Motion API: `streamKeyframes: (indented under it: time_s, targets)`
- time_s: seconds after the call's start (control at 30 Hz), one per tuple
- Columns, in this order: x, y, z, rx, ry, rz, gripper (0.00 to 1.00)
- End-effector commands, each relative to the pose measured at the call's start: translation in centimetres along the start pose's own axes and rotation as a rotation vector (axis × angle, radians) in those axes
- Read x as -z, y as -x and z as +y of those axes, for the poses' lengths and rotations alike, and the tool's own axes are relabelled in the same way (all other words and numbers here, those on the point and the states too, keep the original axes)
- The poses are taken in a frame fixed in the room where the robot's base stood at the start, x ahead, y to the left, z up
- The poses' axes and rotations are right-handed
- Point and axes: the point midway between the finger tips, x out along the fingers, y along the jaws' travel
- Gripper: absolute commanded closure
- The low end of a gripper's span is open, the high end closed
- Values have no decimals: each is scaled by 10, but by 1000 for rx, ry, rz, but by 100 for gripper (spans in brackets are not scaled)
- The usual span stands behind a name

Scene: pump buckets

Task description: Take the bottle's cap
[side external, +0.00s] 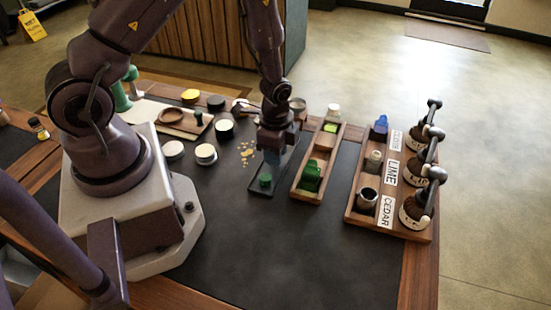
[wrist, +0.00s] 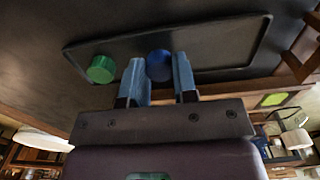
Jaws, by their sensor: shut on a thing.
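A round blue cap (wrist: 159,66) is between the two blue-grey fingers of my gripper (wrist: 160,82) in the wrist view, and the gripper is shut on it. The cap is at the black tray (wrist: 225,62); I cannot tell whether it still touches it. A green cap (wrist: 101,69) lies on the same tray, beside the left finger. In the side view my gripper (side external: 272,156) points down over the far part of the tray (side external: 256,192) and hides the blue cap. The green cap (side external: 265,181) shows in front of it. A green bottle (side external: 311,176) stands in the wooden caddy (side external: 306,196).
A wooden rack (side external: 390,228) at the right holds a blue bottle (side external: 380,128), metal cups, labels and dark pump buckets (side external: 414,212). Several round jars and lids (side external: 206,154) stand left of the tray. Yellow bits (side external: 246,152) lie beside it. The front of the dark mat is clear.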

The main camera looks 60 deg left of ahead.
Motion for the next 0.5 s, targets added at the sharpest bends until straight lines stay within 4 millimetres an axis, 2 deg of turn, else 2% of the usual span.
streamKeyframes:
  time_s: [0.5]
  targets:
    - [0,32,0,2,0,2,94]
